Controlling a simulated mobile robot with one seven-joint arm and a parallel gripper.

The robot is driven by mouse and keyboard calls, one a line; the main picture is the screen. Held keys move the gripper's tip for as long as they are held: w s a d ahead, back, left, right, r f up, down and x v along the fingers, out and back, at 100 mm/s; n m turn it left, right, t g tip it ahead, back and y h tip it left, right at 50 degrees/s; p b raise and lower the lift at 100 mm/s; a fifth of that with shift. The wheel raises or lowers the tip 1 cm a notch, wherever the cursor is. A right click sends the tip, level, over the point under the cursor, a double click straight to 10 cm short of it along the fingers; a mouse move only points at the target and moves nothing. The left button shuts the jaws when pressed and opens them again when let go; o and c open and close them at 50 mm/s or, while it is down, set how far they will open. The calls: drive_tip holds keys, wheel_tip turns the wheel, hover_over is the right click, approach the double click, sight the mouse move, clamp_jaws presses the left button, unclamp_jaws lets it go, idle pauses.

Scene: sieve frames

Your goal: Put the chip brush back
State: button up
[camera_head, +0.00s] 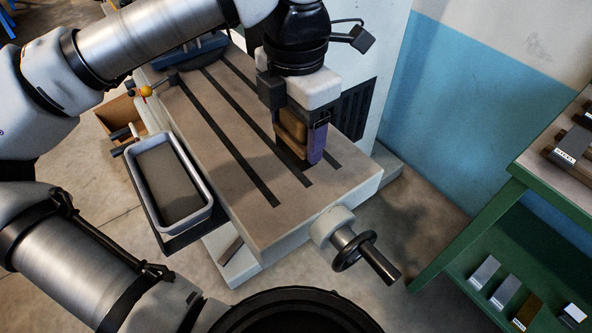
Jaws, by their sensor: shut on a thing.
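My gripper (296,118) hangs over the slotted machine table (255,215), near its right side, pointing down. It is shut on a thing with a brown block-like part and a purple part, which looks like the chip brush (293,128). The brush hangs upright below the jaws. Its upper part is hidden by the gripper, and I cannot tell whether its lower end touches the table. A grey tray (207,217) with a dark, empty-looking floor is fixed beside the table's left edge.
A handwheel (352,250) sticks out from the table's front end. A green bench (455,230) at right holds several small blocks on its lower shelf. A lever with an orange knob (146,91) and a brown box (115,113) are at left. The table's middle is clear.

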sight(296, 158)
drive_tip(key=shift+f+b, duration=1.6)
drive_tip(key=shift+f, duration=1.45)
drive_tip(key=shift+f, duration=0.2)
drive_tip(key=o, duration=0.9)
drive_tip(key=shift+o, duration=0.2)
drive_tip(key=shift+r, duration=0.1)
wheel_tip(296, 158, up, 12)
drive_tip(key=shift+r, duration=0.1)
